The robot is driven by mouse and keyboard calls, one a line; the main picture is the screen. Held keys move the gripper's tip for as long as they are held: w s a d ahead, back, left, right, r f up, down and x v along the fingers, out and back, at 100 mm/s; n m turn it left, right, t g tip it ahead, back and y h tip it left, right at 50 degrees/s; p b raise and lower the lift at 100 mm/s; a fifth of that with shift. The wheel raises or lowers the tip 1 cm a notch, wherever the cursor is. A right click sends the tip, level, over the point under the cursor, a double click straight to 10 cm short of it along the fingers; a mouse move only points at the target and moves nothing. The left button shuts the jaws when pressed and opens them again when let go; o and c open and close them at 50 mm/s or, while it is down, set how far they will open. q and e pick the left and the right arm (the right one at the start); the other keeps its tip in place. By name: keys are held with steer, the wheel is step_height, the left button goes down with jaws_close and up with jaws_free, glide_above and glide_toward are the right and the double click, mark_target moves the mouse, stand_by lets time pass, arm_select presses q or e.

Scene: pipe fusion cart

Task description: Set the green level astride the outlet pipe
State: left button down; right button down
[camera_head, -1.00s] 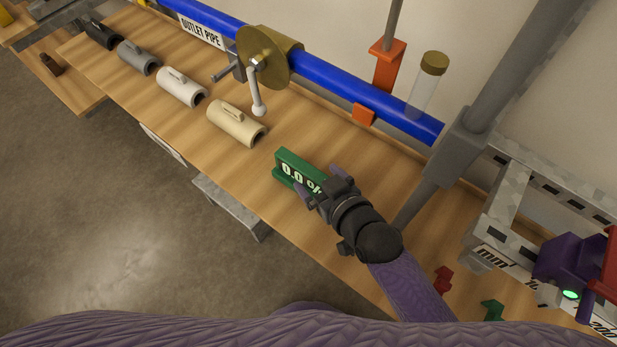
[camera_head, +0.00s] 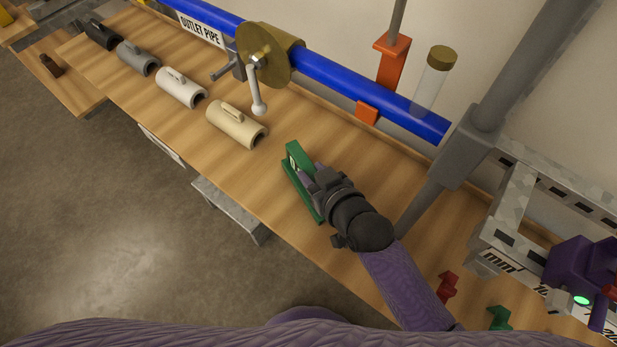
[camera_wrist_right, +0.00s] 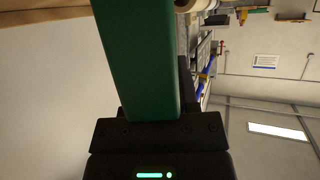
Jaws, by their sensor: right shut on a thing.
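The green level (camera_head: 302,190) is held by my right gripper (camera_head: 318,180) over the wooden bench, below and in front of the outlet pipe. It is turned so that its display is mostly hidden from the head view. In the right wrist view the level (camera_wrist_right: 140,60) stands as a green bar rising from the gripper (camera_wrist_right: 155,125), which is shut on it. The blue outlet pipe (camera_head: 325,75) runs across the back above the bench, apart from the level. I cannot tell how high the level is above the bench. My left gripper is not in view.
A brass flange with a crank (camera_head: 262,55), an orange upright (camera_head: 391,65) and a capped clear tube (camera_head: 432,82) are on the pipe. Several half-shells, such as the cream one (camera_head: 236,124), line the bench (camera_head: 190,125). A grey post (camera_head: 465,140) stands right of the level.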

steer(key=shift+f, duration=0.1)
